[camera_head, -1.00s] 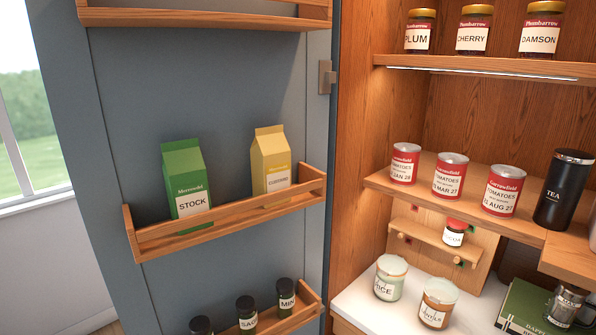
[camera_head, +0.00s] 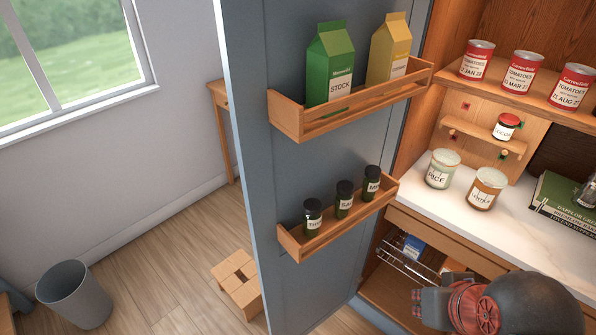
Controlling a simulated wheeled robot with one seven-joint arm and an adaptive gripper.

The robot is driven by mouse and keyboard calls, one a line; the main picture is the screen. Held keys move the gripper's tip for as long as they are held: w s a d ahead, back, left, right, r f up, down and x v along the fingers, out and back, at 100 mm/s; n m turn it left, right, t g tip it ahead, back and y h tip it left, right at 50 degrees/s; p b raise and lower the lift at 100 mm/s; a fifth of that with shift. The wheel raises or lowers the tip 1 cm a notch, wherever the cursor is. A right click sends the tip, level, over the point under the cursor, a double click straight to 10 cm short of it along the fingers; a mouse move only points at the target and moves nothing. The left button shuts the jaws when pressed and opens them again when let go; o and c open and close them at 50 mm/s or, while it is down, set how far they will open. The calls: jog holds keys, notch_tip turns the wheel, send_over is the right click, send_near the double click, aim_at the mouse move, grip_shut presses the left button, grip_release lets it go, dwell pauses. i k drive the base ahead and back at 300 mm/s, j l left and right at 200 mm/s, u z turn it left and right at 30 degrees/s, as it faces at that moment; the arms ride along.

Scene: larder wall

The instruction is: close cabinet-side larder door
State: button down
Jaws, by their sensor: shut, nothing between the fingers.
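The larder door (camera_head: 305,290) is blue-grey and stands open to the left of the cabinet, its inner face toward me. Its upper rack (camera_head: 345,113) holds a green stock carton (camera_head: 330,70) and a yellow carton (camera_head: 388,52). Its lower rack (camera_head: 340,222) holds small dark spice jars (camera_head: 344,197). The larder cabinet (camera_head: 425,145) lies open to the right of the door. My gripper (camera_head: 424,308) is at the lower right, in front of the lower cabinet, shut and empty. It appears apart from the door. The door's bottom edge is out of view.
Red tins (camera_head: 522,70) stand on a shelf, with glass jars (camera_head: 486,188) on the white counter (camera_head: 460,220). A wire rack (camera_head: 408,265) is below. A wooden step stool (camera_head: 238,283) and grey bin (camera_head: 75,295) stand on the floor left of the door.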

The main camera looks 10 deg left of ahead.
aim_at(288, 155)
jog(key=j+z, duration=0.2)
jog(key=j, duration=0.2)
jog(key=k+j+z, duration=0.15)
jog(key=j, duration=0.2)
jog(key=j+z, duration=0.2)
jog(key=j, duration=0.2)
jog(key=k+j+z, duration=0.2)
jog(key=j, duration=0.15)
jog(key=k+j+z, duration=0.15)
jog(key=j, duration=0.2)
jog(key=k+j+z, duration=0.2)
jog(key=j, duration=0.15)
jog(key=i+j+z, duration=0.2)
jog(key=j, duration=0.35)
jog(key=i+j+z, duration=0.1)
jog(key=j+z, duration=0.15)
jog(key=j, duration=0.3)
jog(key=j+z, duration=0.2)
jog(key=j, duration=0.4)
jog(key=i, duration=0.05)
